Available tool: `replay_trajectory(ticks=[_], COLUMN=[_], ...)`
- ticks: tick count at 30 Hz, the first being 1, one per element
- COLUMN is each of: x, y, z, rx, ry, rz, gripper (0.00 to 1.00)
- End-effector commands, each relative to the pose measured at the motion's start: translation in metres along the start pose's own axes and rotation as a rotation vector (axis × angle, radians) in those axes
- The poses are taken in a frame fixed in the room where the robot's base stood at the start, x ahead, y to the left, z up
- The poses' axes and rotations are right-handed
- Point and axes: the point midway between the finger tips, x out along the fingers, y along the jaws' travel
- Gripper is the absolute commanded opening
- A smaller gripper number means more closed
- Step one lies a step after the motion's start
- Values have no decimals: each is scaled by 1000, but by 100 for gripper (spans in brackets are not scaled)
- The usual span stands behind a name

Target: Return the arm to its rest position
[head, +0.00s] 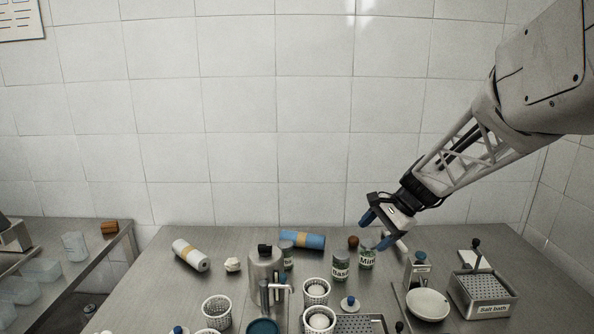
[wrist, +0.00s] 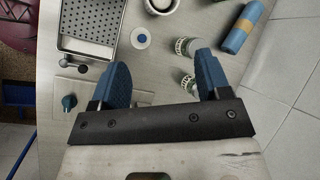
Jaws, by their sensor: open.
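My gripper (head: 375,230) is raised above the right part of the steel table in the head view, its two blue fingers pointing down and to the left. In the wrist view my gripper (wrist: 161,60) has its fingers wide apart with nothing held between them. The jar labelled Mint (head: 367,259) stands just below the fingers in the head view; I cannot tell the exact gap. A jar (wrist: 186,46) shows close by the right finger in the wrist view.
White perforated baskets (head: 217,311) stand at the front centre. The Salt bath box (head: 483,296) and a white bowl (head: 428,305) are at the right. A blue roll (head: 303,240) lies at the back. A tiled wall (head: 240,110) is behind; the air left of my arm is clear.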

Motion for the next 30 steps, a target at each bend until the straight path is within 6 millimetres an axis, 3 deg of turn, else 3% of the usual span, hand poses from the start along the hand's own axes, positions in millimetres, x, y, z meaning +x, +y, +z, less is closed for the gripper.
replay_trajectory(ticks=[3, 12, 30], x=[-6, -19, -33], y=[18, 67, 177], z=[27, 83, 167], rx=[-81, -282, -686], ry=[37, 126, 295], rz=[36, 130, 329], gripper=[70, 70, 70])
